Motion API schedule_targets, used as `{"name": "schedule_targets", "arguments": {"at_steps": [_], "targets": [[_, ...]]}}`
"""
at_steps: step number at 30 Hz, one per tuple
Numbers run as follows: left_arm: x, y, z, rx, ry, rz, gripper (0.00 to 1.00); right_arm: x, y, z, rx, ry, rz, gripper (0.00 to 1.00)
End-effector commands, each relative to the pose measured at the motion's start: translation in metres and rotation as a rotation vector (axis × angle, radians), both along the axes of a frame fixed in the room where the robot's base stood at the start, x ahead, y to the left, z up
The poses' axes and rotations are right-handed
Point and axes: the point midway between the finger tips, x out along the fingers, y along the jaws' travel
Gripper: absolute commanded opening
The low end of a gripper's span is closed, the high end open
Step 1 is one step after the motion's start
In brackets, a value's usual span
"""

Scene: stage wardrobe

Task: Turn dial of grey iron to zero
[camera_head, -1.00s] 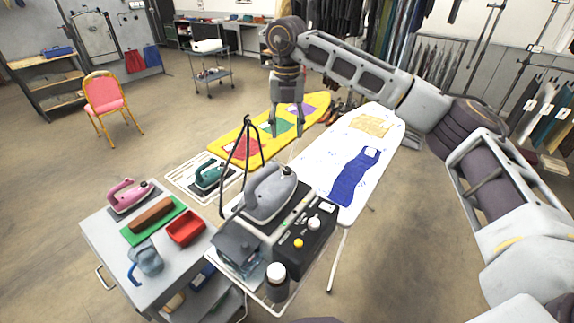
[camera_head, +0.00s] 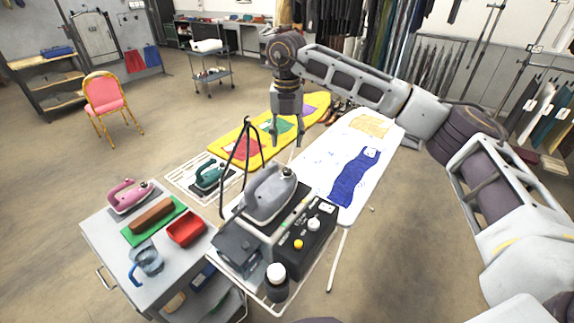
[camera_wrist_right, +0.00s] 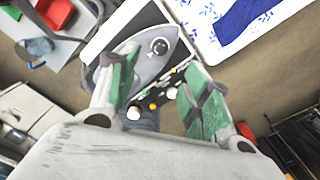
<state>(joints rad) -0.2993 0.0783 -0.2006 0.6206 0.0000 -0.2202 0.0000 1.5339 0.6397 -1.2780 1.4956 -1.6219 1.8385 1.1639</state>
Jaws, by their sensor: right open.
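The grey iron (camera_head: 265,200) stands on the black-and-grey steam station at the front centre. Its dark round dial (camera_head: 287,170) is on the top near the upper right end of the body. In the right wrist view the iron (camera_wrist_right: 148,72) and its dial (camera_wrist_right: 159,46) lie beyond and between my fingers. My right gripper (camera_head: 287,141) is open and empty above and behind the iron, apart from it. Its green-padded fingers (camera_wrist_right: 160,68) show spread in the wrist view. The dial's marks are too small to read. My left gripper is not in view.
A black tripod frame (camera_head: 228,178) rises just left of the iron. A dark bottle (camera_head: 277,287) stands in front of the station. A teal iron (camera_head: 209,174) and a pink iron (camera_head: 127,196) are left. A white ironing board (camera_head: 325,165) lies behind right.

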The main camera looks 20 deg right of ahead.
Motion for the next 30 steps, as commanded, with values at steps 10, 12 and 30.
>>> {"name": "schedule_targets", "arguments": {"at_steps": [10,12,30], "targets": [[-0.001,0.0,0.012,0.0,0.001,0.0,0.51,0.0,-0.001,-0.045,-0.001,0.001,-0.001,0.49],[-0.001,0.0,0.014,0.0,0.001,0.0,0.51,-0.001,-0.001,-0.054,-0.001,0.003,-0.001,0.49],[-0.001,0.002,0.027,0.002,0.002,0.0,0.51,0.0,0.0,-0.111,0.0,0.0,-0.001,0.49]]}}
